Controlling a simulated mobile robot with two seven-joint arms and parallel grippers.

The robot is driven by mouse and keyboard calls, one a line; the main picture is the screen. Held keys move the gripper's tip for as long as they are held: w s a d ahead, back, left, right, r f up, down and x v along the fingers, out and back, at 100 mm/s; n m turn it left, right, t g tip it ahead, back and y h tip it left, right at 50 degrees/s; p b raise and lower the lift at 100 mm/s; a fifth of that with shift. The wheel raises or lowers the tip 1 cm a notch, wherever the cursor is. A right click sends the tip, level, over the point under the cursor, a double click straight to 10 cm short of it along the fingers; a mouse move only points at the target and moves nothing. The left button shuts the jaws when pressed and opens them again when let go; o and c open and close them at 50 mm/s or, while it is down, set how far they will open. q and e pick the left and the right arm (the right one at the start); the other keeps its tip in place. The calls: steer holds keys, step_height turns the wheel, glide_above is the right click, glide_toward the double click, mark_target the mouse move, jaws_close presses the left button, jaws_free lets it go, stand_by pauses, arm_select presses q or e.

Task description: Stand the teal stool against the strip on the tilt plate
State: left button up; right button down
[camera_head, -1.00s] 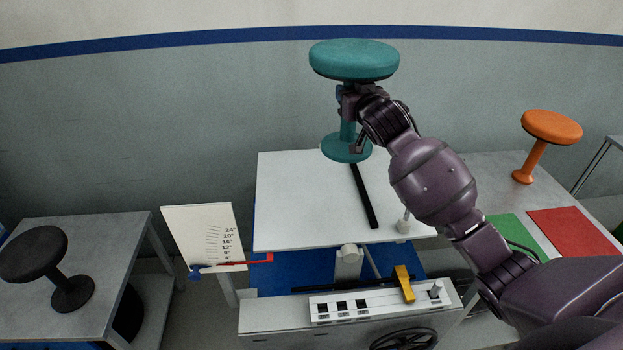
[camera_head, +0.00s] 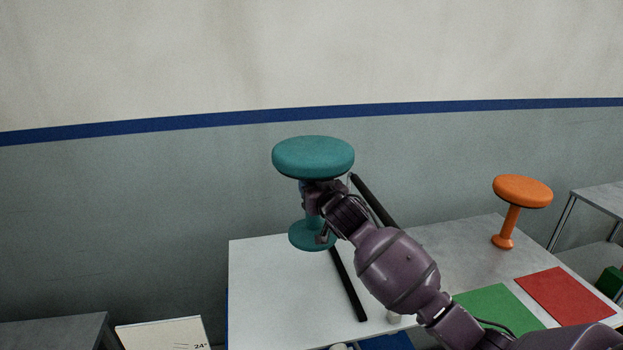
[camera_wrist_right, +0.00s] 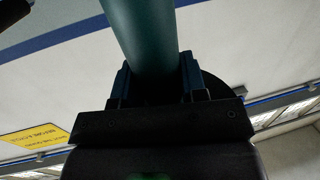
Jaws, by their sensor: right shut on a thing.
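The teal stool (camera_head: 313,158) is upright, with its round seat on top and its base (camera_head: 311,236) overlapping the far edge of the white tilt plate (camera_head: 275,290) in the head view. I cannot tell whether the base touches the plate. The black strip (camera_head: 348,287) runs along the plate, with its far end just right of the base. My right gripper (camera_head: 314,203) is shut on the stool's stem below the seat. The right wrist view shows the teal stem (camera_wrist_right: 143,35) between the fingers (camera_wrist_right: 157,83). My left gripper is out of view.
An orange stool (camera_head: 521,192) stands on the grey table at right, behind a green mat (camera_head: 497,308) and a red mat (camera_head: 566,295). A dark rod (camera_head: 375,203) shows behind my right arm. The white angle board (camera_head: 160,335) is cut off at lower left.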

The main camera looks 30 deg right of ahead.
mark_target(312, 234)
step_height(312, 234, down, 15)
steer(key=shift+w+r+b, duration=0.1)
steer(key=shift+r+b, duration=0.1)
steer(key=shift+b, duration=0.3)
stand_by(0.4)
steer(key=c, duration=0.7)
jaws_free()
steer(key=shift+f, duration=0.25)
steer(key=shift+o, duration=0.2)
steer(key=shift+s+r, duration=0.1)
steer(key=shift+s, duration=0.1)
